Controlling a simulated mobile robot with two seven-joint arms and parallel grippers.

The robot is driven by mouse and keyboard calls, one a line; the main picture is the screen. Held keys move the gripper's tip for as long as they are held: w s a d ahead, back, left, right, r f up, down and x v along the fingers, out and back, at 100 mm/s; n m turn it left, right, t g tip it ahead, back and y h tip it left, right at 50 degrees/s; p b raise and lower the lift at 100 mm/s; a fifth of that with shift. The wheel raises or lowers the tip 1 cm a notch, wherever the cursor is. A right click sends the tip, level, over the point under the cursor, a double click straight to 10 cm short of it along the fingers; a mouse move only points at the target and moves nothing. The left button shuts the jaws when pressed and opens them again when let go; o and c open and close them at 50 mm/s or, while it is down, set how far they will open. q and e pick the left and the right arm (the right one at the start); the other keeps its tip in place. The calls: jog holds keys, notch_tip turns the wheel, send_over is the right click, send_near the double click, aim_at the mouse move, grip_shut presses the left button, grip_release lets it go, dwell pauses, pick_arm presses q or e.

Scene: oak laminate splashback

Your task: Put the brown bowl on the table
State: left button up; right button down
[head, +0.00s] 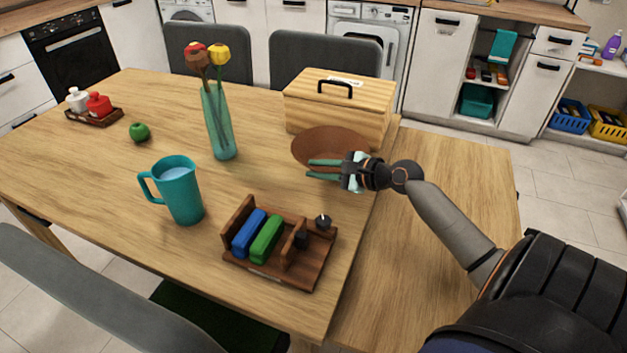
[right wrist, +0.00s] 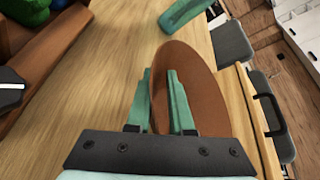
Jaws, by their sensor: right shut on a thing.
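The brown bowl (head: 328,146) is over the right end of the wooden table (head: 110,200), in front of the wooden box. My right gripper (head: 312,169) is shut on the near side of the bowl with its green fingers. In the right wrist view the bowl (right wrist: 200,85) shows as a tilted brown oval, its near part between and behind the fingers (right wrist: 159,74). The bowl's underside is hidden, so I cannot tell whether it touches the table. My left gripper is not in view.
A wooden box (head: 340,105) with a black handle stands right behind the bowl. A teal vase (head: 220,125) with flowers, a teal mug (head: 178,190), a green apple (head: 139,131) and a brown caddy (head: 300,272) stand to the left and front. Bare tabletop lies between them.

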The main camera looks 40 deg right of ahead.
aim_at(313, 193)
jog(key=shift+w+f, duration=0.45)
jog(key=shift+w+a+f+b, duration=0.1)
jog(key=shift+w+f+b, duration=0.1)
jog(key=shift+f+b, duration=0.15)
notch_tip(313, 193, down, 3)
jog(key=shift+w+f+b, duration=0.1)
jog(key=shift+f+b, duration=0.1)
jog(key=shift+b, duration=0.5)
jog(key=shift+r, duration=0.1)
jog(key=c, duration=0.8)
grip_release()
jog(key=p+v, duration=0.2)
jog(key=v, duration=1)
